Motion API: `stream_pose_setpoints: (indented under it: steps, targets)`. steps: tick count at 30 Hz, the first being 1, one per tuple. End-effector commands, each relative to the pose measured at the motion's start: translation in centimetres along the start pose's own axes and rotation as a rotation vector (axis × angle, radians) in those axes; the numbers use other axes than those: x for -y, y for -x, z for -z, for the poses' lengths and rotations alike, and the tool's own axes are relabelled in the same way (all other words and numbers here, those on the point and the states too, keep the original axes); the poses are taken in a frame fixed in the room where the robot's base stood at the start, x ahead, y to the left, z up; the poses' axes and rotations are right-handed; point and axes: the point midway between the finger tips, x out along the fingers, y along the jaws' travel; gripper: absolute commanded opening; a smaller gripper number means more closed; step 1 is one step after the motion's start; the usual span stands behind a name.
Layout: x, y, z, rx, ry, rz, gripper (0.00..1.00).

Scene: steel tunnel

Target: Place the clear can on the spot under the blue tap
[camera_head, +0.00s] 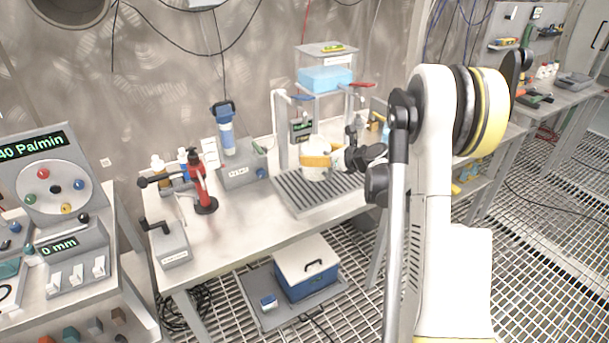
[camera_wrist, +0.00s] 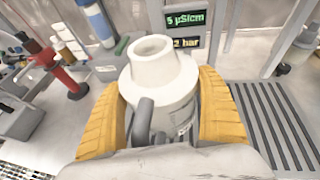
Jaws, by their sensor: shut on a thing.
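The can (camera_wrist: 160,72), a pale whitish vessel with a narrow neck and a side handle, is between the yellow fingers of my gripper (camera_wrist: 163,108) in the wrist view. My gripper is shut on it, and the can looks roughly upright. In the head view the can (camera_head: 314,173) is over the slatted drain tray (camera_head: 292,204), near the blue tap (camera_head: 301,97). I cannot tell whether its base touches the slats. The spot under the tap is hidden by the can and gripper.
A red tap (camera_head: 362,85) is right of the blue one, below a clear tank of blue water (camera_head: 325,79). A display (camera_wrist: 187,31) stands behind the can. Left are a blue filter (camera_head: 227,135) and a red stand (camera_head: 203,190). The tray's front left is clear.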

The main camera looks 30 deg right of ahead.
Motion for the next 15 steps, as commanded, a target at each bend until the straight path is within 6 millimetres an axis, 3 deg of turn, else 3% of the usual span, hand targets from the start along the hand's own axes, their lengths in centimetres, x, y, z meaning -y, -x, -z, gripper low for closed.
stream_pose_setpoints:
  steps: [4,10,15]
  targets:
    - [-1.6,-2.8,0.9,-0.001,0.001,-0.002,0.44]
    - [-2.2,-3.9,1.3,0.0,0.0,0.001,0.44]
    - [-2.2,-4.8,3.7,0.0,0.0,0.001,0.44]
